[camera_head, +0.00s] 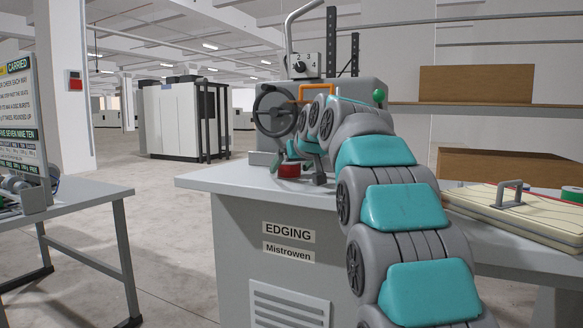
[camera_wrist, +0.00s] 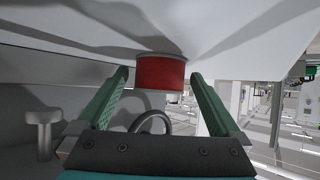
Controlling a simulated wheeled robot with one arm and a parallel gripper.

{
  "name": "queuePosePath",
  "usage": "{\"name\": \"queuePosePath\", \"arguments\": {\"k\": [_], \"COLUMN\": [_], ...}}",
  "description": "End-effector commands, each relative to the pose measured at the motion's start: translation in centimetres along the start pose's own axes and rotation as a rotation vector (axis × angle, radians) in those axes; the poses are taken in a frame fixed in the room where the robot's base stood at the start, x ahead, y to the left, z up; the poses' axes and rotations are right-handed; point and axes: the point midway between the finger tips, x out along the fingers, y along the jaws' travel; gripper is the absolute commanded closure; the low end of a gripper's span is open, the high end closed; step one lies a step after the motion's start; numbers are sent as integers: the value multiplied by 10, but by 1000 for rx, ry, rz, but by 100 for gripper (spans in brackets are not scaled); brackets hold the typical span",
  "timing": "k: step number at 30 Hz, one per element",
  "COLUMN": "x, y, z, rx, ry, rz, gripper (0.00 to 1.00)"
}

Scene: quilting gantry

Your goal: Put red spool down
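The red spool (camera_head: 289,170) stands on the grey top of the edging machine's bench (camera_head: 235,178), near its front edge. In the wrist view, which looks upside down, the red spool (camera_wrist: 160,72) is between the tips of the two green fingers of my gripper (camera_wrist: 159,79). A narrow gap shows on each side of the spool, so my gripper looks open around it and not closed on it. The spool's base appears to meet the pale bench surface. In the head view my arm hides most of my gripper.
The edging machine with a dark handwheel (camera_head: 275,111) and an orange frame (camera_head: 315,91) stands close behind the spool. At the right is a stack of cream boards with a grey handle (camera_head: 510,192). A table with a sign (camera_head: 18,110) stands at the left.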

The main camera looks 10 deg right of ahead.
Motion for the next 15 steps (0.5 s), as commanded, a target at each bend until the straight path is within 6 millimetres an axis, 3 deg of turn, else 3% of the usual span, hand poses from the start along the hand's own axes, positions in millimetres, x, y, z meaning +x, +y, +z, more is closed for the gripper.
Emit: {"name": "queuePosePath", "arguments": {"k": [8, 15], "x": [-4, -34], "y": [0, -1], "z": [-3, -2], "rx": [0, 0], "ry": [1, 1], "rz": [0, -1], "gripper": [0, 0]}}
